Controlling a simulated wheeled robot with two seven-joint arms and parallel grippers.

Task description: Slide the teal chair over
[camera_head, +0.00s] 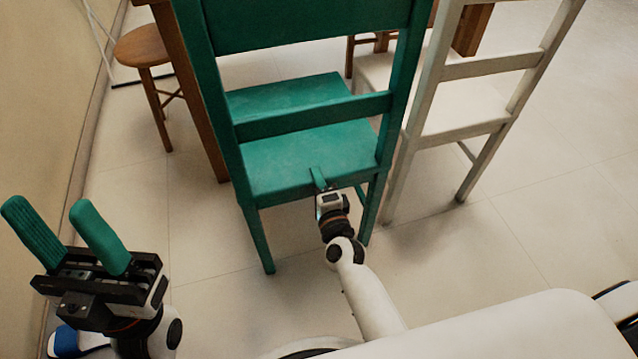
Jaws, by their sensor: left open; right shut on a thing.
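The teal chair (290,166) stands upright in the middle of the head view, with its back toward me and its top cut off by the frame. My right gripper (318,180) is at the rear edge of the teal seat and shut on it, below the lower back rail. The far finger is hidden by the seat or the hand. My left gripper (68,228) is at the lower left, its two teal ribbed fingers spread apart and empty, away from the chair.
A white chair (465,115) stands close on the right of the teal chair. A wooden table leg (197,100) and a round wooden stool (142,46) are at the left. A beige wall (45,120) runs along the left side. The floor at the right (560,200) is clear.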

